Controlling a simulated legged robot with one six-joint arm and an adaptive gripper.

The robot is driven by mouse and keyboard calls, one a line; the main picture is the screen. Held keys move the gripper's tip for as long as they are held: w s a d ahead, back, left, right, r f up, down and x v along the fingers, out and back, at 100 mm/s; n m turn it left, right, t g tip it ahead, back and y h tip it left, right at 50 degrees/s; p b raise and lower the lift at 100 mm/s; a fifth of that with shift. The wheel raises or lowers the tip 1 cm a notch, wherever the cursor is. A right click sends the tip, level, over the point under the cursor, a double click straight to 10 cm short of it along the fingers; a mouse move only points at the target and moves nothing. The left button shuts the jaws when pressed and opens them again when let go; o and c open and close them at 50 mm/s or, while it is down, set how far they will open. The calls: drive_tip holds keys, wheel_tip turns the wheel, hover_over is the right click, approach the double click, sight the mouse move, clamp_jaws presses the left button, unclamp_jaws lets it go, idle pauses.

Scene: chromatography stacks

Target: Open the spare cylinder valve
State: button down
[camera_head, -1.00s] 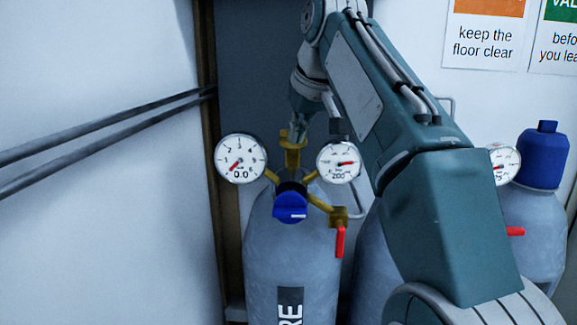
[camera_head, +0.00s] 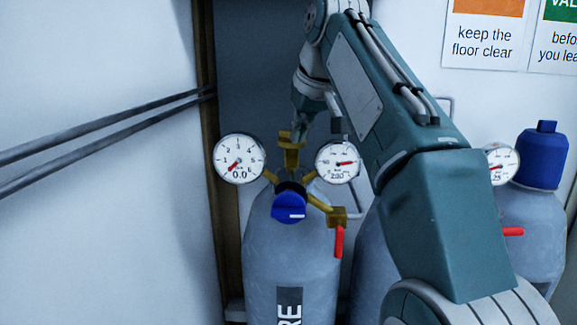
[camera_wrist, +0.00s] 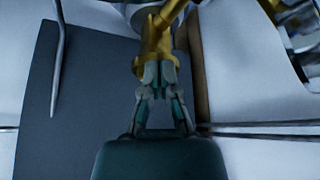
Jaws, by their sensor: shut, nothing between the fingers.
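The spare cylinder (camera_head: 290,255) is a grey bottle, upright, with a dark label ending in "RE". On top is a brass valve body (camera_head: 291,158) with two round dials. The left dial (camera_head: 239,159) reads about 0.0. The right dial (camera_head: 338,162) has its needle near 200. A blue knob (camera_head: 289,207) faces me, and a red lever (camera_head: 338,241) hangs down from a brass side fitting. My gripper (camera_head: 300,132) is shut and empty at the top of the brass valve. In the wrist view its tips (camera_wrist: 160,72) overlap the brass (camera_wrist: 156,47); I cannot tell whether they touch.
A second cylinder stands partly hidden behind my arm. Another grey cylinder (camera_head: 535,240) with a blue cap (camera_head: 541,160), a dial and a red lever stands at right. Two dark rails (camera_head: 100,135) run along the left wall. A dark panel (camera_head: 250,90) is behind the valve.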

drive_tip(key=shift+w+d, duration=0.35)
drive_tip(key=shift+d, duration=0.25)
idle(0.4)
drive_tip(key=shift+s+d, duration=0.25)
drive_tip(key=shift+s, duration=0.05)
